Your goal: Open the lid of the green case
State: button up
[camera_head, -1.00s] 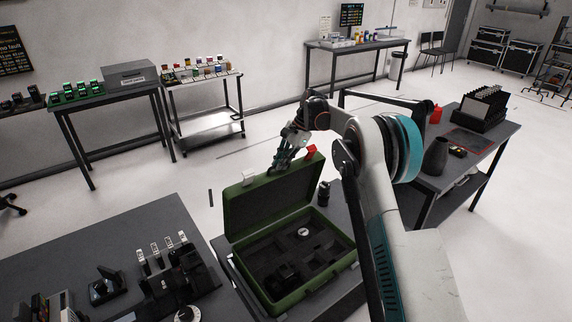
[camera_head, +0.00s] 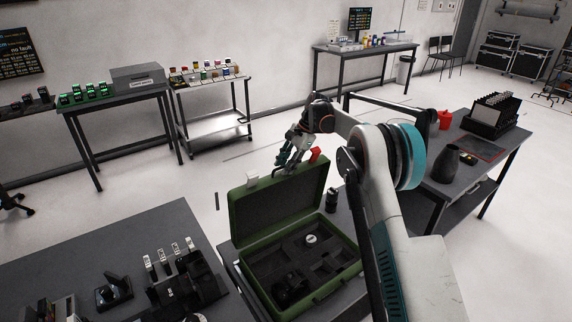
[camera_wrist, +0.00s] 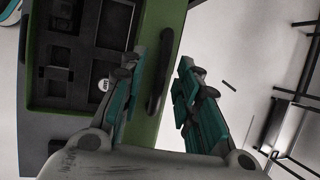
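The green case (camera_head: 322,296) stands on a dark table with its lid (camera_head: 236,222) raised and leaning back, so the black foam insert shows. A camera module and a round white-faced part lie in the insert. My gripper (camera_head: 281,165) is at the top edge of the lid, near its middle. In the wrist view my gripper (camera_wrist: 155,92) has its two teal fingers apart, with a green edge of the case and its black handle (camera_wrist: 159,70) between them. I cannot tell whether either finger touches it.
A black cylinder (camera_head: 332,200) stands just right of the case. A workbench (camera_head: 90,252) with black devices is at the left. Another table (camera_head: 455,197) with a dark vase and a red cup is at the right. Open floor lies behind the case.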

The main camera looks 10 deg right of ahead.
jog(key=v, duration=1.2)
jog(key=s+r+n+t+h+b, duration=0.25)
jog(key=s+r, duration=0.25)
jog(key=s, duration=0.8)
jog(key=s+r+n+t+h+b, duration=0.1)
jog(key=s+r+n+b, duration=0.3)
jog(key=s, duration=0.8)
jog(key=s+f+n+t, duration=0.1)
jog(key=s+f+n, duration=0.1)
jog(key=s+f, duration=0.3)
jog(key=s+d+f+n+t+h+b, duration=0.1)
jog(key=s+f, duration=0.4)
jog(key=s, duration=0.7)
jog(key=s+f+n+t+b, duration=0.1)
jog(key=s+f+n, duration=0.1)
jog(key=s+f, duration=0.3)
jog(key=s, duration=0.3)
jog(key=shift+s+d+n+h, duration=0.3)
jog(key=shift+s+n+h, duration=0.05)
